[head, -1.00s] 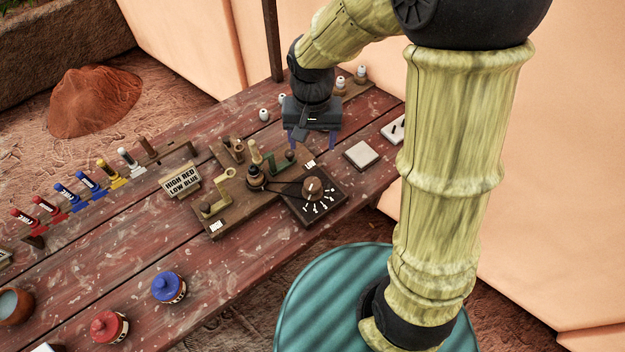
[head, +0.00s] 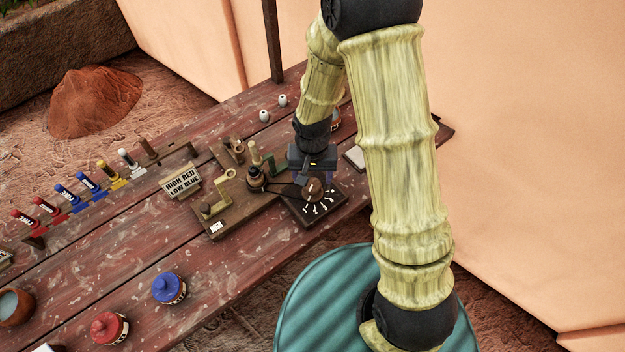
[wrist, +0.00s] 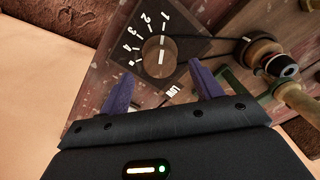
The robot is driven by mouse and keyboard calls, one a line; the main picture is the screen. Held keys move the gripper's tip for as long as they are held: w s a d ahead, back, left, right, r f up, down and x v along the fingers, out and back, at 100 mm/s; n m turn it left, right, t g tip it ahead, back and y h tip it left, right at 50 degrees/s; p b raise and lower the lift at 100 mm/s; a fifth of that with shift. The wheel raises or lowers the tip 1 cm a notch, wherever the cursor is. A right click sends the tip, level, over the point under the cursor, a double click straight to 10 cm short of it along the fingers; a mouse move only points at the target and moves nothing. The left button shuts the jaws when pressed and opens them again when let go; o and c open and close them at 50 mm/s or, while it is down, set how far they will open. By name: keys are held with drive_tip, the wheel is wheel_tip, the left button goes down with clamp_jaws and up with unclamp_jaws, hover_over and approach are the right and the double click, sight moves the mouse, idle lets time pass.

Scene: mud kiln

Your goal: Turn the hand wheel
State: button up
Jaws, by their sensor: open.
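A round brown knob (head: 313,188) with a white line sits on a dark numbered plate (head: 298,214). A dark belt links it to a dark wheel (head: 256,182) with an upright pale handle on a wooden board (head: 228,222). I cannot tell for sure which of the two is the hand wheel. In the wrist view the knob (wrist: 160,56) lies just beyond and between my gripper's (wrist: 163,80) open purple fingers, and the wheel (wrist: 262,56) is to the right. In the head view my gripper (head: 312,170) is over the plate's back edge, its fingertips mostly hidden. I see no contact with the knob.
A sign (head: 181,182) reading "HIGH RED LOW BLUE" and a brass bracket (head: 222,190) stand left of the wheel. A row of coloured tubes (head: 85,181) is farther left. Blue (head: 168,288) and red (head: 109,327) lidded jars are in front. A pale tile (head: 354,158) is partly behind my arm.

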sight(312, 184)
drive_tip(key=shift+f, duration=1.6)
drive_tip(key=c, duration=1)
drive_tip(key=shift+o, duration=0.2)
